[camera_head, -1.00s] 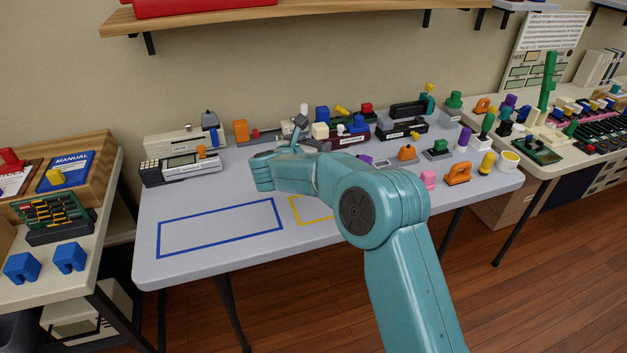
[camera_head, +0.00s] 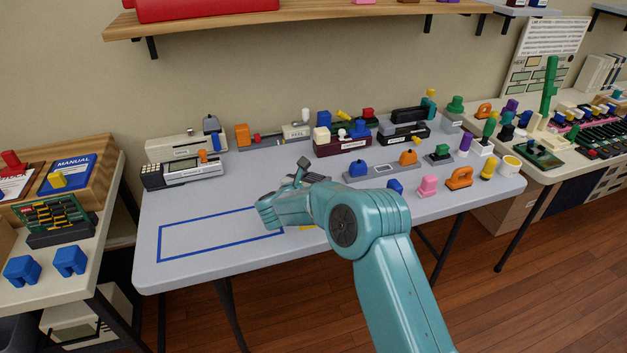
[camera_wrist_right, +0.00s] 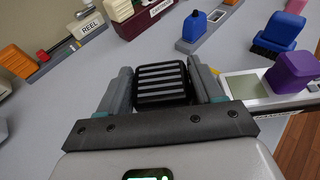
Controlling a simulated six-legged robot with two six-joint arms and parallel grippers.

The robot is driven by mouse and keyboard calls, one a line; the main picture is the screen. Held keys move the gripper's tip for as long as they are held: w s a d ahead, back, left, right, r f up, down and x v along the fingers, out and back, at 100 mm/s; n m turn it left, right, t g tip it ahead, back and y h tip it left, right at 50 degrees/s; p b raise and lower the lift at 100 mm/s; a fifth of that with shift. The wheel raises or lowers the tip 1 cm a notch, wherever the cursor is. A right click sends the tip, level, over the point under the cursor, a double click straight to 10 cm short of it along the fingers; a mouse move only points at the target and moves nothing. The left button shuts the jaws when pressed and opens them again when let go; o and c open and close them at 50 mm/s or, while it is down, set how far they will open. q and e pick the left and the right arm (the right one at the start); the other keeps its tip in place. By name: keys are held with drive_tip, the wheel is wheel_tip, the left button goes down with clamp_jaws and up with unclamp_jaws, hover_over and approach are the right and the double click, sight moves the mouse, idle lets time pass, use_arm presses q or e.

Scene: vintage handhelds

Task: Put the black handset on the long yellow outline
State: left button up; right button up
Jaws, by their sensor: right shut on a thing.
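My right gripper (camera_wrist_right: 160,78) is shut on a black ribbed block, which I take to be the black handset (camera_wrist_right: 160,86). It sits between the two grey fingers in the right wrist view, with light stripes across it. In the head view my right gripper (camera_head: 303,172) is over the middle of the table and mostly hidden behind its own wrist; the handset cannot be made out there. A short piece of the yellow outline (camera_head: 308,227) shows just under my right forearm; the rest is hidden. My left gripper is not in view.
A blue outline (camera_head: 220,234) lies empty on the grey table's left front. A grey tray (camera_head: 385,170) with blue and orange pieces is behind the arm. Pink (camera_head: 427,186) and orange (camera_head: 459,178) pieces stand to the right. Several handhelds line the back edge.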

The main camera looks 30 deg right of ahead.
drive_tip(key=o, duration=1.6)
drive_tip(key=shift+f, duration=0.1)
drive_tip(key=shift+a+r+p, duration=0.1)
drive_tip(key=shift+r+p, duration=0.15)
drive_tip(key=shift+p, duration=0.1)
drive_tip(key=b+v, duration=0.1)
drive_tip(key=v, duration=1)
drive_tip(key=shift+s+a, duration=0.2)
drive_tip(key=shift+a, duration=0.1)
drive_tip(key=shift+a, duration=0.1)
